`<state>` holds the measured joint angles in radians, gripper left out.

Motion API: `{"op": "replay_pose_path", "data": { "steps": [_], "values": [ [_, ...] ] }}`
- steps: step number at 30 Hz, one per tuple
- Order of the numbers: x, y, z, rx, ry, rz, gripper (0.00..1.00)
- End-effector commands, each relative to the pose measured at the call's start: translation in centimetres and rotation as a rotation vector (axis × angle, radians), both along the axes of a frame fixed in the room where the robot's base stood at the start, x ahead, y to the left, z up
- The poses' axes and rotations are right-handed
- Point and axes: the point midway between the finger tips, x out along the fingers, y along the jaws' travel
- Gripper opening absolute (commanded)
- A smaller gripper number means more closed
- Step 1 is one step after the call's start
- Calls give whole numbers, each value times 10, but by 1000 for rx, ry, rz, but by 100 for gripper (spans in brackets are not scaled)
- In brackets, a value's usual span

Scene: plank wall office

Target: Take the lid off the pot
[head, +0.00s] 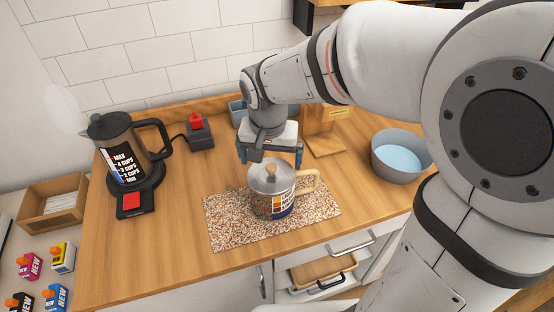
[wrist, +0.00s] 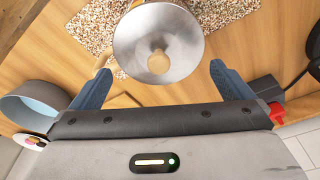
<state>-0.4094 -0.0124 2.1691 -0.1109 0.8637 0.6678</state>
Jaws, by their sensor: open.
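The pot (head: 283,206) stands upright on a speckled mat (head: 225,222), with a patterned side and a pale wooden handle on its right. Its round metal lid (head: 259,183) sits on top; the lid also shows in the wrist view (wrist: 185,35). A wooden knob (head: 271,168) stands at the lid's middle and shows in the wrist view (wrist: 158,62). My gripper (head: 270,160) is open and empty, above and just behind the lid. In the wrist view, its blue fingers (wrist: 160,82) are spread wide, with the knob just beyond the gap between them. They appear apart from the lid.
A dark kettle (head: 124,150) stands on its base at the left, with a red-switched box (head: 198,134) behind. A grey bowl (head: 392,172) with light blue contents is at the right. A wooden block (head: 320,120) stands behind my gripper. The counter's front left is clear.

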Motion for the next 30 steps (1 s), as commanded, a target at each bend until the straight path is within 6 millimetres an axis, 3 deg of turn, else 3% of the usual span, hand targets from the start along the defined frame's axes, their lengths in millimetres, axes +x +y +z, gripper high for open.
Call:
{"op": "replay_pose_path", "data": {
  "steps": [6, 14, 25, 30],
  "values": [
    [3, -1, -27, -2, 1, 1, 100],
    [4, -1, -29, 0, 0, 2, 100],
    [3, -1, -29, 0, 1, 3, 70],
    [3, -1, -30, -1, 3, 3, 67]
  ]
}}
